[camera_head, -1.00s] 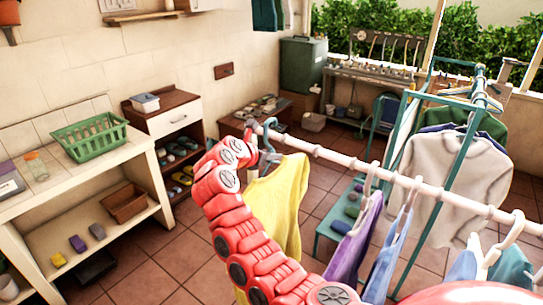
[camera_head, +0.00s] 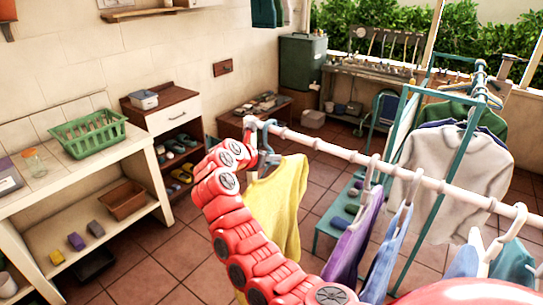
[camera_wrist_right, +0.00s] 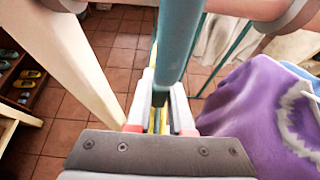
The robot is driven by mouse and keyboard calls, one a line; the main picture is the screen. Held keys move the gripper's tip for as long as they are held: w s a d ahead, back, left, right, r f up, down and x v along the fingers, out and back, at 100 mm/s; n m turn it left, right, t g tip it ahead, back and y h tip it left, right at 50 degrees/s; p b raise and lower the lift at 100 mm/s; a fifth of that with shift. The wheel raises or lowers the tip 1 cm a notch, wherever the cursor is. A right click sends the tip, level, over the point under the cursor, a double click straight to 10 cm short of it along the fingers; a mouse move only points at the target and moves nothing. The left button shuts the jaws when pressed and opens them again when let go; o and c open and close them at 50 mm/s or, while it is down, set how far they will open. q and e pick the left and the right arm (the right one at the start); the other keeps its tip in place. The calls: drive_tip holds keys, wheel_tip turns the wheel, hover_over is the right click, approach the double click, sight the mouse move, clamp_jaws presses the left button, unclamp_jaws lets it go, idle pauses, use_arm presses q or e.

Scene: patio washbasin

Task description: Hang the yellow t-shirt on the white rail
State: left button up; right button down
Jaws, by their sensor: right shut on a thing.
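The yellow t-shirt (camera_head: 280,205) hangs from a blue-grey hanger (camera_head: 266,136) near the left end of the white rail (camera_head: 325,149). The hanger's hook is at the rail in the head view; I cannot tell whether it rests on it. My right gripper (camera_head: 262,160), partly hidden by my red arm, is shut on the hanger just below the rail. In the right wrist view the fingers (camera_wrist_right: 160,118) close around the teal hanger stem (camera_wrist_right: 176,45). Only a thin yellow strip of shirt shows there. My left gripper is not in view.
Purple (camera_head: 352,237) and blue (camera_head: 388,250) garments hang farther right on the rail, leaving a bare stretch beside the yellow shirt. A teal rack with a grey sweater (camera_head: 455,180) stands behind. A shelf unit with a green basket (camera_head: 88,134) is at left.

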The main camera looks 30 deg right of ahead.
drive_tip(key=c, duration=0.7)
unclamp_jaws()
drive_tip(key=shift+a, duration=0.3)
drive_tip(key=s+a+b, duration=0.1)
drive_tip(key=a, duration=0.2)
drive_tip(key=s+a+b, duration=0.2)
drive_tip(key=a, duration=0.1)
drive_tip(key=s+a+b, duration=0.1)
drive_tip(key=a, duration=0.3)
drive_tip(key=shift+s+f, duration=0.1)
drive_tip(key=shift+s, duration=0.05)
drive_tip(key=shift+s+a, duration=0.15)
drive_tip(key=shift+a, duration=0.15)
